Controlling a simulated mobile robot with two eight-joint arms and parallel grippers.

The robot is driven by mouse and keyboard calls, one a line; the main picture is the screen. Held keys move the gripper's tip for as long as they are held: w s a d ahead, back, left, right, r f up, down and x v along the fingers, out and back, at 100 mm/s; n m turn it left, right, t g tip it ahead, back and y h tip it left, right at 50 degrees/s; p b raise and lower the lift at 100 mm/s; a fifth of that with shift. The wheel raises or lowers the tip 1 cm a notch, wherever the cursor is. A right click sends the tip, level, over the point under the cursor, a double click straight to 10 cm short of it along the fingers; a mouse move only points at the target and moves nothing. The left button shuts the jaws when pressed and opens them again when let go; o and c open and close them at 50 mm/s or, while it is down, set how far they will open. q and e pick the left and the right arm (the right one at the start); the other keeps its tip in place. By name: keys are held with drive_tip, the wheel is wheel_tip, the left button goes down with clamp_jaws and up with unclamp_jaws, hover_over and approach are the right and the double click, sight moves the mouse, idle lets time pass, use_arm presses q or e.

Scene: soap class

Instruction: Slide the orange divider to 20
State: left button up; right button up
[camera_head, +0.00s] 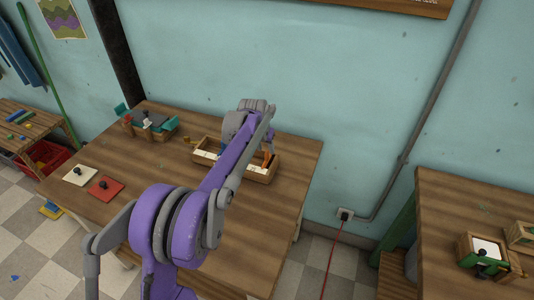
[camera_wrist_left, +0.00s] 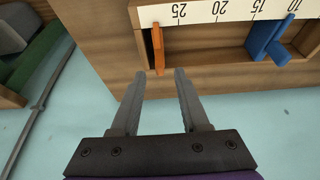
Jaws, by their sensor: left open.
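The wooden tray (camera_head: 262,178) stands near the back of the main table. In the left wrist view its white number strip (camera_wrist_left: 200,12) reads 25, 20, 15, 10 from left to right. The orange divider (camera_wrist_left: 157,48) is just left of the 25, on the side away from 20; it also shows in the head view (camera_head: 267,159). A blue divider (camera_wrist_left: 270,38) stands between 15 and 10. My left gripper (camera_wrist_left: 159,74) is open and empty, its fingertips either side of the orange divider's near end; I cannot tell if they touch it.
A red tile (camera_head: 106,188) and a cream tile (camera_head: 80,175) with black knobs lie at the table's left. A wooden box with teal parts (camera_head: 160,130) stands at the back left. The table front is clear. Another table (camera_head: 450,205) is at the right.

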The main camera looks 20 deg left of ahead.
sight(267, 152)
use_arm(q)
drive_tip(key=shift+x, duration=2.2)
drive_tip(key=shift+c, duration=0.3)
clamp_jaws()
